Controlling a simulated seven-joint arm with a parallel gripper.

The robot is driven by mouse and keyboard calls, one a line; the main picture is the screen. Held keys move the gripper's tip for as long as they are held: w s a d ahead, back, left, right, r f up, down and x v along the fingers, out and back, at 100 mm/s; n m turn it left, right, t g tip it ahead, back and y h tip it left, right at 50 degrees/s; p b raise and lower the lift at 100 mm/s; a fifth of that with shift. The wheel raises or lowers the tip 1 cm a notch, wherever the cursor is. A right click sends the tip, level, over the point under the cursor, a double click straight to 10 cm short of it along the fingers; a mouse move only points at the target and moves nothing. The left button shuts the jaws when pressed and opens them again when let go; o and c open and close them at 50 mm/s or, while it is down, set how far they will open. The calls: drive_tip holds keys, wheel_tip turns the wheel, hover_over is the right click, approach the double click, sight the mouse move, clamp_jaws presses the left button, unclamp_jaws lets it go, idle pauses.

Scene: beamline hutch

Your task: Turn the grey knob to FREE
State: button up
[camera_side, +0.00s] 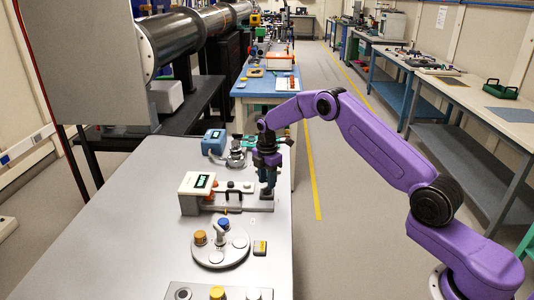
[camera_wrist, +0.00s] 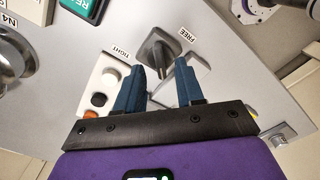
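The grey knob (camera_wrist: 158,50) sits on a square grey base in the wrist view, between a TIGHT label (camera_wrist: 117,52) at its left and a FREE label (camera_wrist: 187,32) at its upper right. I cannot tell clearly which way its pointer faces. My gripper (camera_wrist: 160,64) is open, with its two blue fingers apart and the knob seen beyond the gap between their tips. No grip on it shows. In the side view my gripper (camera_side: 267,180) points down over the right end of the grey plate, and its fingers largely hide the knob there.
A cream box with a display (camera_side: 200,183) stands left of my gripper. Behind are a metal fitting (camera_side: 236,154) and a blue box (camera_side: 214,141). A round plate with knobs (camera_side: 222,250) and a small yellow-topped block (camera_side: 260,247) lie in front. The table's left front is clear.

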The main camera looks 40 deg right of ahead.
sight(266, 188)
wheel_tip(266, 188, up, 15)
drive_tip(key=shift+r, duration=0.2)
idle(0.3)
drive_tip(key=s+a+r+m, duration=0.1)
drive_tip(key=s+a+r, duration=0.2)
drive_tip(key=s+a, duration=0.6)
drive_tip(key=s+a+r+m, duration=0.2)
drive_tip(key=s+a, duration=0.5)
drive_tip(key=s, duration=0.5)
drive_tip(key=s+d+f+m, duration=0.1)
drive_tip(key=s+d, duration=0.2)
drive_tip(key=s, duration=1)
drive_tip(key=s+d+f+m, duration=0.1)
drive_tip(key=s+d+f, duration=0.1)
drive_tip(key=s, duration=1.1)
drive_tip(key=shift+s+d+f+m, duration=0.2)
drive_tip(key=shift+d+m, duration=0.1)
drive_tip(key=shift+d, duration=0.2)
